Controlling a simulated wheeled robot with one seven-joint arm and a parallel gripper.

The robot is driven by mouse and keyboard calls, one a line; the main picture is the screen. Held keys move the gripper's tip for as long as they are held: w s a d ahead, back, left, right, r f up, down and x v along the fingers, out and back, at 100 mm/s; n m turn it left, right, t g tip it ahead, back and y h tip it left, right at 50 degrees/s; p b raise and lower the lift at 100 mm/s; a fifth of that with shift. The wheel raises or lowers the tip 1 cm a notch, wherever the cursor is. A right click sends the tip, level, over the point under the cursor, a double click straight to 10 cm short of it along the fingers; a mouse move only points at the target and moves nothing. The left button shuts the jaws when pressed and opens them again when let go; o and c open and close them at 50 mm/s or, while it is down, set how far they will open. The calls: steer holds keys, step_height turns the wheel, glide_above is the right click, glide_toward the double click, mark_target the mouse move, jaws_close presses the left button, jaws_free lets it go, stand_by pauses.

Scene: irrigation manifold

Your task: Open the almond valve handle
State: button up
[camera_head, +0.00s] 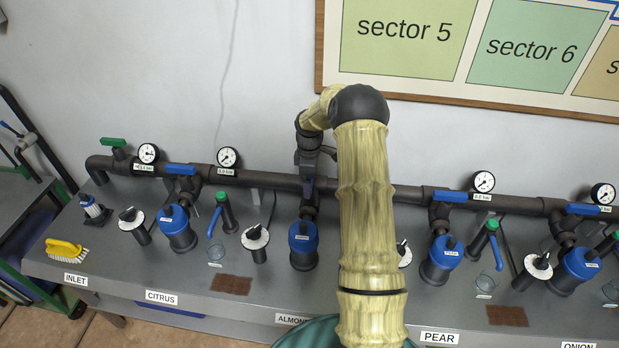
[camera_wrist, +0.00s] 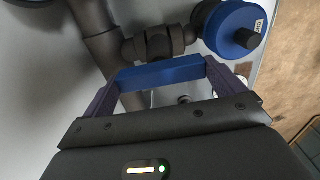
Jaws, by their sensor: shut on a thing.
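The almond valve handle (camera_wrist: 160,74) is a blue bar in the wrist view. It spans the gap between the two purple fingers of my gripper (camera_wrist: 172,84), which is shut on it. In this view the bar looks roughly parallel to the dark valve body (camera_wrist: 160,42) behind it. In the head view my gripper (camera_head: 308,184) is over the almond branch, above the blue filter (camera_head: 303,240), and it hides the handle there. The filter's blue cap (camera_wrist: 234,28) shows at upper right in the wrist view. The ALMOND label (camera_head: 291,320) is partly covered by my arm.
The main pipe (camera_head: 268,182) runs along the wall with gauges. The citrus valve handle (camera_head: 180,169) and pear valve handle (camera_head: 450,196), both blue, lie along it. A yellow brush (camera_head: 64,248) lies at left. A sector board (camera_head: 470,45) hangs above.

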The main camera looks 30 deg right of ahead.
steer(key=shift+w+r, duration=0.1)
steer(key=o, duration=0.6)
step_height(320, 180, up, 17)
steer(key=b, duration=0.3)
steer(key=shift+r, duration=0.2)
stand_by(0.3)
steer(key=s+a+f+m+t, duration=0.1)
steer(key=s+a+f+m, duration=0.1)
steer(key=s+a, duration=0.4)
steer(key=s+a+f+m, duration=0.2)
steer(key=s+a+m, duration=0.3)
steer(key=s, duration=0.7)
steer(key=s+a+f+m+t, duration=0.1)
steer(key=s+a+f+m, duration=0.1)
steer(key=s+a+m, duration=0.2)
steer(key=shift+s+a+t, duration=0.1)
steer(key=shift+s+a, duration=0.4)
steer(key=shift+s, duration=0.4)
steer(key=shift+s+a+t, duration=0.1)
steer(key=shift+s+a, duration=0.35)
steer(key=shift+s, duration=0.4)
steer(key=shift+s+a+t, duration=0.1)
steer(key=shift+s+a, duration=0.4)
steer(key=shift+s, duration=0.4)
